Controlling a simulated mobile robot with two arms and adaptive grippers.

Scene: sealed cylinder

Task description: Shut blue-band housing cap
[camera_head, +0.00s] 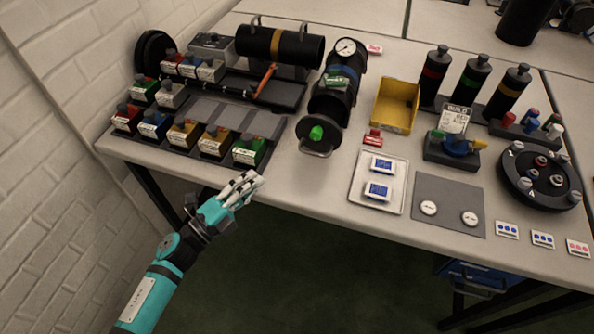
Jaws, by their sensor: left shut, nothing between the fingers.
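The blue-band housing (331,104) is a black cylinder lying on the table, pointing toward the front, with a bluish band (347,73) partly covered by a green label. Its round black cap (304,134), with a green centre and a metal handle, is at the front end. My right gripper is not in view.
A yellow-band cylinder (303,48) lies at the back left. Labelled coloured boxes (251,151) stand in rows at the left. A yellow bin (396,105) and a white tray (360,190) are right of the housing. A white brick wall (60,190) bounds the left.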

